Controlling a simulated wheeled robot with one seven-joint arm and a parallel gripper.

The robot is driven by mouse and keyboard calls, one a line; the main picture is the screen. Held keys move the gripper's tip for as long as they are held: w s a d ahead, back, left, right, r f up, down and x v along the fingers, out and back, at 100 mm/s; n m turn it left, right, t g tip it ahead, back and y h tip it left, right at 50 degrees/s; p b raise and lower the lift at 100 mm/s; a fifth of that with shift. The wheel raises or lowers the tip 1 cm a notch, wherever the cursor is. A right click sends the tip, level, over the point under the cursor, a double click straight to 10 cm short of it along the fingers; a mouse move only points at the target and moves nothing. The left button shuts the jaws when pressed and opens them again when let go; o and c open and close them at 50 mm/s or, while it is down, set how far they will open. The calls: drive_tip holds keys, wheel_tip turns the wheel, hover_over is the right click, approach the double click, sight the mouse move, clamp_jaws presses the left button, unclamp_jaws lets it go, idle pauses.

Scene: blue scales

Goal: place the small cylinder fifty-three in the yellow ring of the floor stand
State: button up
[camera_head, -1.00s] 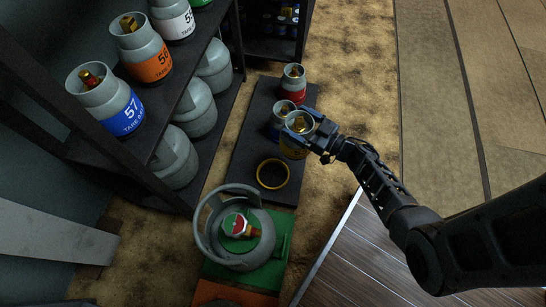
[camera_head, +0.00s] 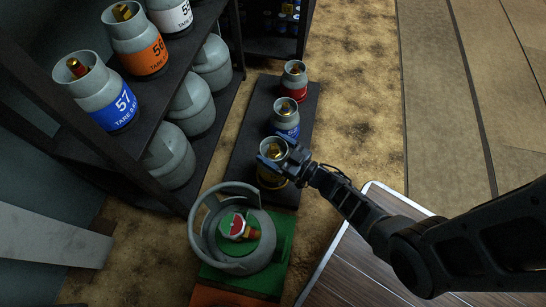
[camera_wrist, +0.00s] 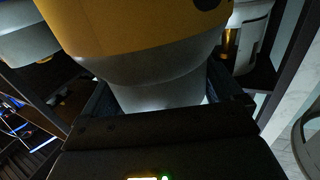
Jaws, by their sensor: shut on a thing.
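The small cylinder with a yellow band (camera_head: 268,178) is upright at the near end of the dark floor stand (camera_head: 244,150). Its number is not readable. My gripper (camera_head: 276,156) is shut on its grey collar from the right. In the wrist view the cylinder's yellow body (camera_wrist: 140,25) and grey neck fill the middle, between the fingers. The yellow ring is hidden beneath or behind the cylinder, so I cannot tell whether the base touches the stand or hangs just above it.
A blue-banded cylinder (camera_head: 286,120) and a red-banded cylinder (camera_head: 294,81) stand farther along the stand. A large grey cylinder (camera_head: 232,230) sits close in front on a green platform (camera_head: 271,284). Shelves with several cylinders (camera_head: 122,95) rise at left.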

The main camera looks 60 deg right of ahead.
drive_tip(key=shift+w+a+f, duration=0.1)
drive_tip(key=shift+w+f, duration=0.05)
drive_tip(key=shift+f, duration=0.1)
drive_tip(key=shift+f+b, duration=1.35)
drive_tip(key=shift+f, duration=0.5)
drive_tip(key=o, duration=1.7)
